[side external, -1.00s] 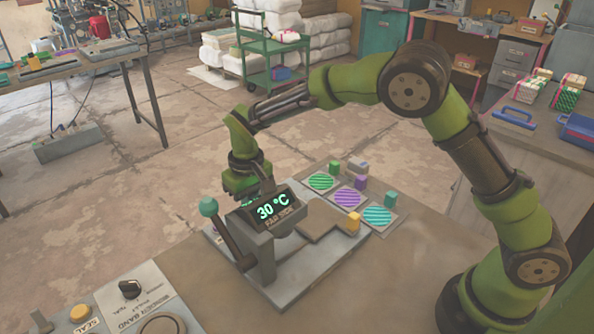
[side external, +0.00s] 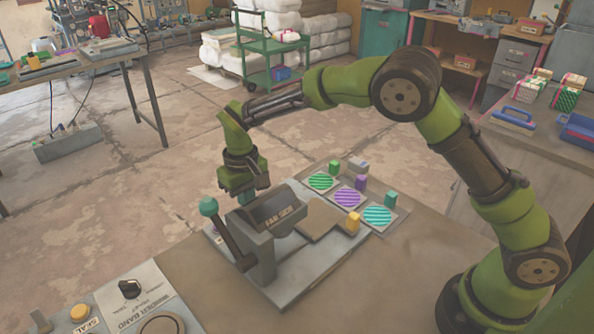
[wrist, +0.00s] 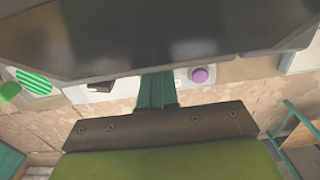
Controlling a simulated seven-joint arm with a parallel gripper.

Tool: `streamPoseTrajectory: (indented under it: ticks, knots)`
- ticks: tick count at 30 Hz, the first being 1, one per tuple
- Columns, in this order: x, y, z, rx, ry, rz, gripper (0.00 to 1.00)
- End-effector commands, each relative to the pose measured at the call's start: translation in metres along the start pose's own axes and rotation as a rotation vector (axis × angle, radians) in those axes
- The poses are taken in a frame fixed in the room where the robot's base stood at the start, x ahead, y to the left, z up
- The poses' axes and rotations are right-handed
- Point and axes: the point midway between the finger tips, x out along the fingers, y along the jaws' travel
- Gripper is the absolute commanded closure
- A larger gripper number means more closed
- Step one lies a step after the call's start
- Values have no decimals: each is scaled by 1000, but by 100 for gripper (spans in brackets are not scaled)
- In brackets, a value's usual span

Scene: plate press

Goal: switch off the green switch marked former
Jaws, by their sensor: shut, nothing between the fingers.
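The press (side external: 268,250) stands on the bench with a teal-knobbed lever (side external: 208,207) at its left. In the wrist view the teal fingers (wrist: 157,88) are together and empty, by the dark edge of the press head (wrist: 150,40). I cannot make out the green switch marked former in either view; the press head and gripper cover that area.
A purple button (wrist: 200,75) and a small dark part (wrist: 100,87) lie beyond my fingers in the wrist view. Striped green (side external: 321,181), purple (side external: 348,197) and teal (side external: 378,215) round pads with coloured blocks sit right of the press. A control panel (side external: 140,302) is at front left.

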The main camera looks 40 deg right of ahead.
Motion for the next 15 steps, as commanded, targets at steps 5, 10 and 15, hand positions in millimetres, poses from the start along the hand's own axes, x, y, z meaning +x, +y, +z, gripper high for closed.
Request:
streamPoseTrajectory:
  ticks: [5,10,15]
  knots:
    - [-14,-1,1,-2,5,-2,100]
    - [-27,1,2,-1,10,0,100]
    - [-40,1,4,0,13,0,100]
